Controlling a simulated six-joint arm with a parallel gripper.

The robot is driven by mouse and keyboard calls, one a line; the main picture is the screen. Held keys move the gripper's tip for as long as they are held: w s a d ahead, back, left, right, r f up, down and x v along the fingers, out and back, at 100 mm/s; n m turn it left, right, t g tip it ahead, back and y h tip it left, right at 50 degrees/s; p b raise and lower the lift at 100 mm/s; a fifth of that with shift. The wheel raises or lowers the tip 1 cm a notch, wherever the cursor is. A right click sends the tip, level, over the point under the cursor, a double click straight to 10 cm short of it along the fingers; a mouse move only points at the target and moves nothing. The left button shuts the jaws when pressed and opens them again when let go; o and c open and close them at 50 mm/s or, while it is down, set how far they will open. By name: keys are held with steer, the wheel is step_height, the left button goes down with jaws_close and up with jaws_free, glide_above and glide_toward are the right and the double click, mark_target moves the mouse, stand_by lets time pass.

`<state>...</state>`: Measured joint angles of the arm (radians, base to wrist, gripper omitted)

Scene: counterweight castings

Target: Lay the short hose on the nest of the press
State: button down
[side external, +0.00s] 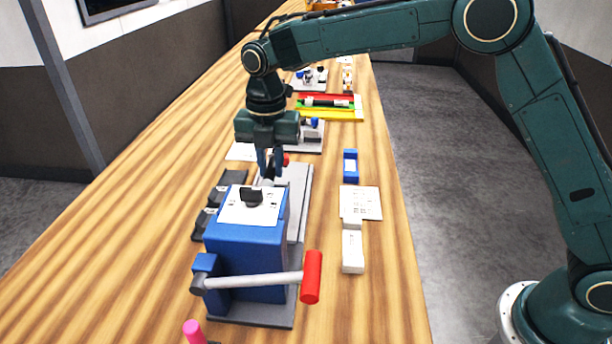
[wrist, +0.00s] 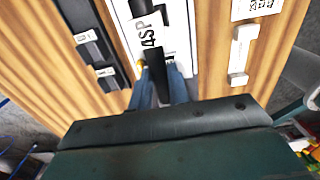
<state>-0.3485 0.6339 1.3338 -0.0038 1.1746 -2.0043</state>
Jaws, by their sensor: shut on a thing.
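My gripper (side external: 270,174) points down just behind the blue press (side external: 245,258). In the wrist view its two blue fingers (wrist: 161,88) are shut on the short hose (wrist: 156,66), a black piece between them. In the side view the hose is mostly hidden by the fingers and the press. The press has a white label sheet and a black part (side external: 252,195) on top, and a lever with a red grip (side external: 312,277). The nest is not clearly visible; I cannot tell whether the hose touches it.
Dark bins (side external: 207,220) stand left of the press. A white block (side external: 352,250), a printed card (side external: 361,203) and a blue holder (side external: 350,166) lie to the right. A coloured tray (side external: 345,115) with a dark rod is farther back.

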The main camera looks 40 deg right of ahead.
steer(key=shift+f, duration=0.15)
steer(key=shift+f, duration=2.65)
steer(key=shift+f, duration=0.7)
steer(key=c, duration=1.3)
jaws_free()
steer(key=shift+o, duration=0.2)
steer(key=shift+r, duration=0.15)
steer(key=shift+r, duration=3.35)
